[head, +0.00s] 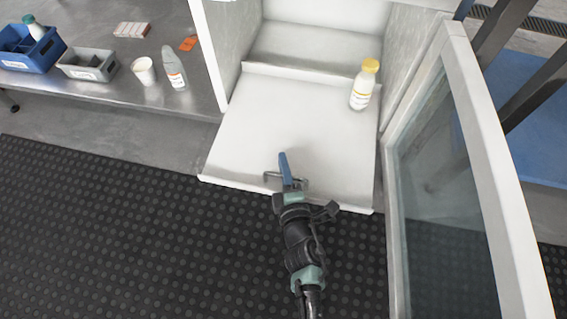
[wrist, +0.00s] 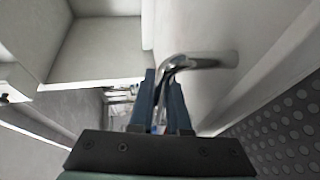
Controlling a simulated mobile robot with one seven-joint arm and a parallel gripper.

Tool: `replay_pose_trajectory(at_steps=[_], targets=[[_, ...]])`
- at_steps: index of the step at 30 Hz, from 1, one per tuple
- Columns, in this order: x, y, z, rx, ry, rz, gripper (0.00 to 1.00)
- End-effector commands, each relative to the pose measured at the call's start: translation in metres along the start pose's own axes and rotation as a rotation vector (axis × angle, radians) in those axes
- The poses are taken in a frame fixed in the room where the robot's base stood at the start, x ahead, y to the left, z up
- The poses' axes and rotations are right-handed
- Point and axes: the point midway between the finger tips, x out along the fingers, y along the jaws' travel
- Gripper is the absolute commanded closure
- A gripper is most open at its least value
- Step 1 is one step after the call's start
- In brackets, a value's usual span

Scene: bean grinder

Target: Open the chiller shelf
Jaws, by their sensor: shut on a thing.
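The chiller shelf (head: 270,125) is a white flat tray that sticks out of the front of the white chiller cabinet (head: 400,50). A white bottle with a yellow cap (head: 361,88) stands upright on its right side. A metal bar handle (head: 271,177) sits at the shelf's front edge; it also shows in the wrist view (wrist: 210,60) as a bent shiny bar. My gripper (head: 284,165) is at this handle, its blue fingers (wrist: 161,85) shut on the bar. The fingers hide part of the handle.
The glass chiller door (head: 450,190) stands open at right, beside the shelf. The black studded mat (head: 120,230) is clear.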

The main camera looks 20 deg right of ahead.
Motion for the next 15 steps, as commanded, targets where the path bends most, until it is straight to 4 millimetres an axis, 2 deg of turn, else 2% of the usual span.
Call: replay_pose_trajectory(at_steps=[1, 2, 4, 15], targets=[[0.0, 0.0001, 0.0003, 0.0, 0.0, 0.0, 1.0], [0.0, 0.0001, 0.0003, 0.0, 0.0, 0.0, 0.84], [0.0, 0.0001, 0.0003, 0.0, 0.0, 0.0, 0.73], [-0.0045, 0.0004, 0.0005, 0.0, -0.001, 0.0, 0.73]])
